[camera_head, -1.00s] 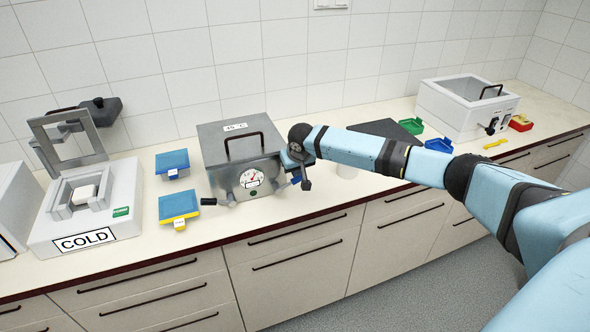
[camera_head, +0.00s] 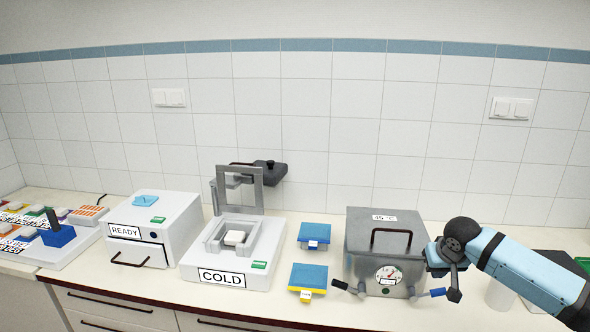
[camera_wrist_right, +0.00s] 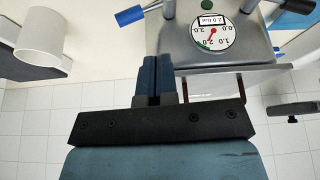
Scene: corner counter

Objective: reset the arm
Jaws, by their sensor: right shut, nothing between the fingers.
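My right gripper (camera_head: 450,252) is beside the right side of the grey metal box marked 45 °C (camera_head: 385,245) in the head view. I cannot tell whether the fingers touch the box. My left gripper is not in view.
Left of the box are two blue-topped trays (camera_head: 314,233), a COLD device (camera_head: 238,257) with a raised frame, and a READY box (camera_head: 150,228). A rack (camera_head: 50,240) stands at far left. A white cup (camera_head: 500,294) stands below my right forearm; it also shows in the wrist view (camera_wrist_right: 40,35).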

